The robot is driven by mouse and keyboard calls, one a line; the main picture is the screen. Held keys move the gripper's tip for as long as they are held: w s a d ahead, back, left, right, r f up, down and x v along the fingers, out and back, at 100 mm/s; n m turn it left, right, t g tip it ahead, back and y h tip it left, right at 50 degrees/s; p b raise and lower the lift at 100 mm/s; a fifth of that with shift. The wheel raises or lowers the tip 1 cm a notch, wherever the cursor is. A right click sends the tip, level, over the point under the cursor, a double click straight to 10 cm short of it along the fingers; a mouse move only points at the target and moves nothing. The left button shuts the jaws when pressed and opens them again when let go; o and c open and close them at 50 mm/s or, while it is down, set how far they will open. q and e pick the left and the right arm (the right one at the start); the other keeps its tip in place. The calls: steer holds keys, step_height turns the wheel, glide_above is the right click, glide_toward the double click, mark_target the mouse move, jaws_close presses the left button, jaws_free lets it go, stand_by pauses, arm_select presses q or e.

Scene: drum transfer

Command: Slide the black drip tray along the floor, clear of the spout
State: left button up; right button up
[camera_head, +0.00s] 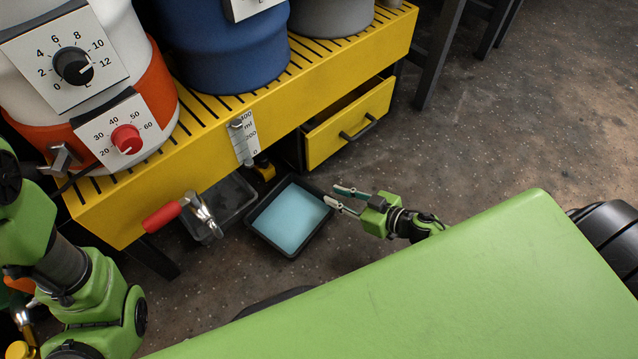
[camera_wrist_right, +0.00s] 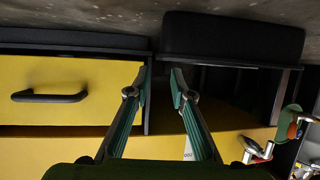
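A black drip tray (camera_head: 252,229) holding light blue liquid (camera_head: 291,217) lies on the floor before the yellow stand. In the right wrist view, which looks upside down, a black tray side (camera_wrist_right: 235,38) shows at the top. My right gripper (camera_head: 332,196) is open, at the tray's right corner; its fingers (camera_wrist_right: 161,76) are apart with nothing visibly held. I cannot tell whether they touch the rim. A small yellow spout (camera_head: 264,168) sits beneath the scale, just behind the tray. My left arm shows at the left edge; its gripper is not in view.
A second dark tray (camera_head: 222,205) lies left of the drip tray, below a red-handled tap (camera_head: 182,212). A yellow drawer (camera_head: 350,123) stands partly out behind my right gripper. Drums rest on the yellow stand (camera_head: 310,75). Open floor (camera_head: 500,140) lies to the right.

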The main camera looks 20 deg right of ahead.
mark_target(314, 188)
steer(key=b+x, duration=0.4)
steer(key=x, duration=0.5)
steer(key=shift+w+a, duration=0.15)
steer(key=shift+w, duration=0.05)
jaws_close()
